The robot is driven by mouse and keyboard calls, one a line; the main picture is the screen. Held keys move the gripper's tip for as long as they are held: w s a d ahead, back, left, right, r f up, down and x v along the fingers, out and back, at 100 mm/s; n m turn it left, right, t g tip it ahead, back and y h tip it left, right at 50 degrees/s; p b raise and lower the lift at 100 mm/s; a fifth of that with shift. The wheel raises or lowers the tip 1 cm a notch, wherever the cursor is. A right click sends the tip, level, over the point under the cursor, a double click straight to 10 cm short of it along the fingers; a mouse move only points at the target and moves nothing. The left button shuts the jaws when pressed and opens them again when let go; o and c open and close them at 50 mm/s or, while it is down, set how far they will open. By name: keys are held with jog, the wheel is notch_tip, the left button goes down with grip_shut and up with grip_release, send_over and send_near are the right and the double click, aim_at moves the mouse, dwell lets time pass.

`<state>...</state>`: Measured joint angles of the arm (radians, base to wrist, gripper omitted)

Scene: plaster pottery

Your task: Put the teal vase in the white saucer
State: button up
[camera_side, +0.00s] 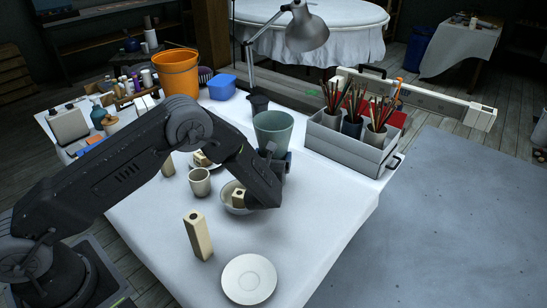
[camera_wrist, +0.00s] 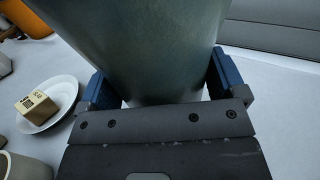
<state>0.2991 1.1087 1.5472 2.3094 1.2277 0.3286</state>
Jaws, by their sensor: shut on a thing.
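The teal vase (camera_side: 273,128) is a wide, grey-green tapered vessel standing upright at the table's middle back. It fills the upper middle of the wrist view (camera_wrist: 145,45). My gripper (camera_side: 274,164) is shut on its lower part, with one blue finger on each side in the wrist view (camera_wrist: 162,85). Whether its base touches the table is hard to tell, as my arm hides it. An empty white saucer (camera_side: 249,279) lies at the table's near end. Another white saucer (camera_wrist: 65,88), left of the vase in the wrist view, holds a cream block (camera_wrist: 37,104).
A tall cream block vase (camera_side: 197,236) stands near the empty saucer. A small cup (camera_side: 200,182) and a bowl (camera_side: 227,206) holding a cream piece are beside my arm. A grey brush caddy (camera_side: 341,148), orange bucket (camera_side: 176,74) and lamp (camera_side: 306,30) are behind.

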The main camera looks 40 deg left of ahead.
aim_at(266, 154)
jog(key=shift+r, duration=0.2)
jog(key=shift+c, duration=0.6)
notch_tip(266, 154, up, 4)
jog(key=shift+w+r, duration=0.1)
jog(key=s+a+r, duration=0.5)
jog(key=a+r, duration=0.1)
jog(key=a, duration=0.4)
jog(key=s+d+r+m+t+h, duration=0.1)
jog(key=s+d+r, duration=0.1)
jog(key=s+d, duration=0.25)
jog(key=s+d+r+m+h, duration=0.1)
jog(key=s+d+r+h, duration=0.15)
jog(key=s, duration=0.25)
jog(key=w+a+f+n+g+y, duration=0.1)
jog(key=w+a+f+n+y, duration=0.1)
jog(key=w+a+f+y, duration=0.35)
jog(key=w+d+f, duration=0.1)
jog(key=w+d, duration=0.1)
jog(key=w+d+f+h, duration=0.1)
jog(key=w+d+f, duration=0.1)
jog(key=d, duration=0.1)
jog(key=w+d+f+h, duration=0.1)
jog(key=w+d+f, duration=0.1)
jog(key=d, duration=0.1)
jog(key=shift+d, duration=0.25)
jog(key=shift+f, duration=2)
jog(key=shift+f, duration=0.15)
